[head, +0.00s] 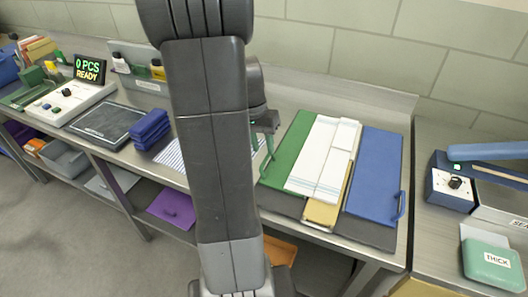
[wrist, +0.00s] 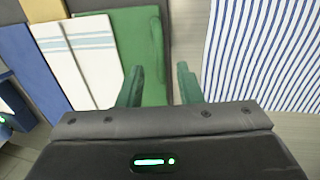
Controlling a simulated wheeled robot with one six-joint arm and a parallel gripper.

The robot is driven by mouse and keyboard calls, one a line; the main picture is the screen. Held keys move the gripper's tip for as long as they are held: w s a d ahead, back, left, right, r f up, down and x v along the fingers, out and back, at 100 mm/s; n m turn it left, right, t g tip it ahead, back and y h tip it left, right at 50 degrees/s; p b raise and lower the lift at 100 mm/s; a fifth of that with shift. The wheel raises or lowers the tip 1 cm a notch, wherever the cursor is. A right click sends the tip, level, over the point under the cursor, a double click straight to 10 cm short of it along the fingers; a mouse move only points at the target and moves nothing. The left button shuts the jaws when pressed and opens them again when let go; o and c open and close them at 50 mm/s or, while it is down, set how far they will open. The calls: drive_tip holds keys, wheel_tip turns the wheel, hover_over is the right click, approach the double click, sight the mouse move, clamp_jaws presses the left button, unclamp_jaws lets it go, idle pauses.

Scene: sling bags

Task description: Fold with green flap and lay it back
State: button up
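The green flap (head: 288,152) lies flat at the left of the folding board, with a white striped cloth (head: 325,150) over its right part. The cloth also shows in the wrist view (wrist: 92,52). The green flap (wrist: 128,30) has a raised green handle (wrist: 157,48) along its outer edge. My gripper (wrist: 160,84) is open, its green fingers apart, with the handle's end in line with the gap. I cannot tell whether they touch. In the head view my gripper (head: 267,146) is at the flap's left edge, partly hidden by my arm.
The blue flap (head: 375,170) and the tan flap (head: 323,212) lie flat on the board. A blue-striped cloth (wrist: 265,50) lies beside the green flap. Folded blue cloths (head: 150,130) and a dark pad (head: 107,124) are farther left. A sealing machine (head: 455,188) stands at the right.

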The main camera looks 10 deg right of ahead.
sight(266, 158)
drive_tip(key=shift+s+d+f, duration=0.1)
drive_tip(key=shift+d+f, duration=0.05)
drive_tip(key=shift+f, duration=0.65)
drive_tip(key=shift+s+d+f, duration=0.1)
drive_tip(key=shift+f, duration=0.7)
clamp_jaws()
drive_tip(key=shift+r, duration=0.15)
